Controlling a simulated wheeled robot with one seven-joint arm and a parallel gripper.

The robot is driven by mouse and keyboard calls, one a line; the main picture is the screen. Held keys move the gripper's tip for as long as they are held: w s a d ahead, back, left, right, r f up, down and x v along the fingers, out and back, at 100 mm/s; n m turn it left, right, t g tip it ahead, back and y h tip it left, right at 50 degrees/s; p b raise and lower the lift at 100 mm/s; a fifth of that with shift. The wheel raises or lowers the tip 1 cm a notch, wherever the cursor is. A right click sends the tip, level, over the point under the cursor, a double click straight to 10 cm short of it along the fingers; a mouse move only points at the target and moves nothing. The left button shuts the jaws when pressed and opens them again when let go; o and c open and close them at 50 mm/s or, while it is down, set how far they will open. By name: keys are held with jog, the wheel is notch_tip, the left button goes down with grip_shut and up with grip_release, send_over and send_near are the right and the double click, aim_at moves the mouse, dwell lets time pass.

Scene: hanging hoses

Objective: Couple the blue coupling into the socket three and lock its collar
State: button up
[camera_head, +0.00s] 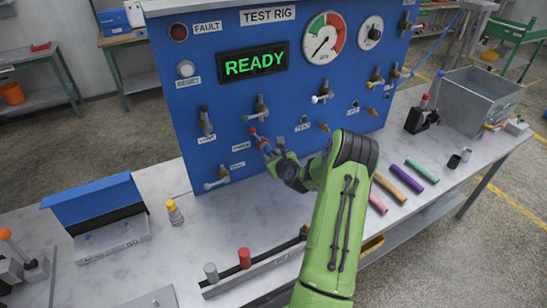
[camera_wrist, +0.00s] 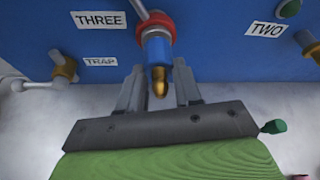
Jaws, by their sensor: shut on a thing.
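My gripper (camera_head: 272,157) is at the front of the blue test rig panel, left of its middle. In the wrist view my gripper (camera_wrist: 159,75) has one finger on each side of the blue coupling (camera_wrist: 157,52) and is shut on it. The coupling's brass tip (camera_wrist: 160,87) points back towards my palm. A red ring (camera_wrist: 155,22) surrounds its far end, close to the panel, right of the "THREE" label (camera_wrist: 98,20). The socket is hidden behind the ring, and I cannot tell how far in the coupling sits. In the head view the coupling (camera_head: 263,145) is small and partly covered.
A "TRAP" fitting (camera_wrist: 64,69) sticks out at left, and the "TWO" label (camera_wrist: 267,28) is at right. Several valves and levers stand out from the panel. A yellow-capped bottle (camera_head: 174,212), a rack with a red plug (camera_head: 244,258) and coloured tubes (camera_head: 408,182) are on the bench.

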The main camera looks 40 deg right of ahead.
jog(key=shift+w+r, duration=0.15)
jog(key=shift+w, duration=0.1)
jog(key=o, duration=1.2)
jog(key=shift+w+d, duration=0.1)
jog(key=b+v, duration=0.1)
jog(key=v, duration=1.4)
jog(key=shift+s, duration=0.4)
